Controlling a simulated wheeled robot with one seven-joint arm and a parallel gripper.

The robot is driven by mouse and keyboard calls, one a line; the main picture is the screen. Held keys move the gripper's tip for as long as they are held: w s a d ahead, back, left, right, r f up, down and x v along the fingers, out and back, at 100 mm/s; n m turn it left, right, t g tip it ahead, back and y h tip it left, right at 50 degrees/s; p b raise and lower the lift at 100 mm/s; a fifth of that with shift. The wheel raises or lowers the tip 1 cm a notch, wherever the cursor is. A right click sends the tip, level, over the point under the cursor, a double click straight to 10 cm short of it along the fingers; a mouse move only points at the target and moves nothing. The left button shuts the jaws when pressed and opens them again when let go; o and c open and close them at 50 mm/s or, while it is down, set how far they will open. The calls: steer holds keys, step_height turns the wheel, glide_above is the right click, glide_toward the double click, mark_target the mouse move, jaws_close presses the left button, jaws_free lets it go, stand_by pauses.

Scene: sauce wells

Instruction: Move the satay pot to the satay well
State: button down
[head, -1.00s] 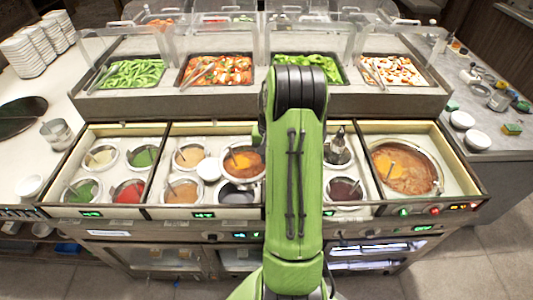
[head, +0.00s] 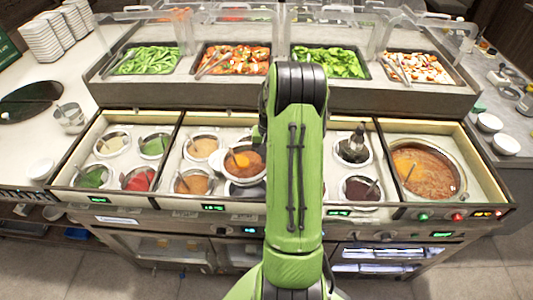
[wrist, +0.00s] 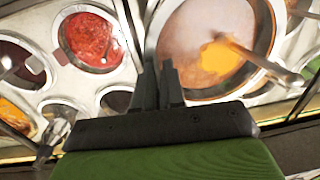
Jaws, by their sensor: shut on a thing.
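The pot of brown sauce with an orange patch and a ladle (head: 250,160), which I take for the satay pot, is held above the counter, left of my arm. It fills the upper right of the wrist view (wrist: 185,45). My gripper (wrist: 158,75) is shut at its rim; in the head view my arm hides the gripper. A dark round well (head: 245,190) shows partly below the pot, which overlaps it. I cannot tell which well is for satay. A large pot of similar sauce (head: 428,180) sits in the right section.
Small sauce pots, including red (head: 137,178) and green (head: 93,177), fill the left section. A dark pot (head: 360,188) and a dark pot with a tall object (head: 352,145) stand right of my arm. The glass-guarded food trays (head: 330,62) rise behind.

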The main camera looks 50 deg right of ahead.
step_height(320, 180, down, 14)
steer(key=b, duration=1)
steer(key=shift+f, duration=0.15)
steer(key=shift+w+f+b, duration=0.1)
steer(key=shift+f+b, duration=0.15)
steer(key=shift+b, duration=0.15)
stand_by(0.5)
